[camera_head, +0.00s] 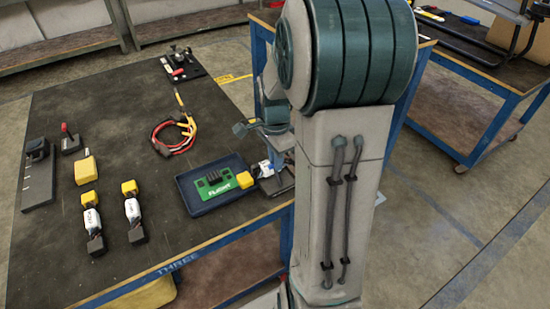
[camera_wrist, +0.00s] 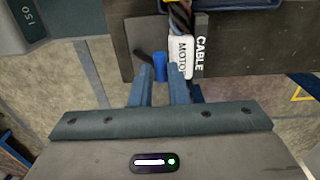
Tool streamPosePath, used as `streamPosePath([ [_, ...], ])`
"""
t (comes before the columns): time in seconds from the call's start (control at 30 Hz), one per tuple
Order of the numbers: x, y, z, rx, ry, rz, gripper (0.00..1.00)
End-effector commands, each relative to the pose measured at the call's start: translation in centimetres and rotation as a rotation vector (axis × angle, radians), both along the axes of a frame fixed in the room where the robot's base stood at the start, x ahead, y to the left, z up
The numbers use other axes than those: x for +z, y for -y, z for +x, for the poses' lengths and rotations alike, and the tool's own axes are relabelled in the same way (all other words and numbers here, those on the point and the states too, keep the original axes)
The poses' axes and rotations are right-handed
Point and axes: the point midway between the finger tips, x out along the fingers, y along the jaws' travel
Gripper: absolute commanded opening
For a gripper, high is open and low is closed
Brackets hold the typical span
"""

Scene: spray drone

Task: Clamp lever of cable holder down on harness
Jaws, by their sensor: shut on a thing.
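The cable holder, a dark plate marked "CABLE" (camera_wrist: 201,40), sits at the table edge. The harness with its white "MOTOR" label (camera_wrist: 181,58) lies along it, dark strands running up. The holder's blue lever (camera_wrist: 160,66) is left of the label. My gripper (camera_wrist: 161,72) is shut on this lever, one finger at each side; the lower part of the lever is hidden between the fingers. In the head view the harness's white part (camera_head: 265,168) shows next to a yellow connector (camera_head: 245,180); my arm covers much of the holder, and I cannot make out the fingertips there.
A dark blue tray (camera_head: 188,196) with a green board (camera_head: 222,184) stands just left of the holder. A red and yellow cable coil (camera_head: 158,140) lies behind.

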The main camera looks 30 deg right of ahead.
Motion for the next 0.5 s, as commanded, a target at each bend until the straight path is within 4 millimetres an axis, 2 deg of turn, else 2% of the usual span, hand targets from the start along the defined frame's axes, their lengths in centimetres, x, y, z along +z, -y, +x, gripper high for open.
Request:
streamPosePath([
  [0.5,-0.54,-0.05,0.82,-0.001,-0.121,-0.003,0.0],
])
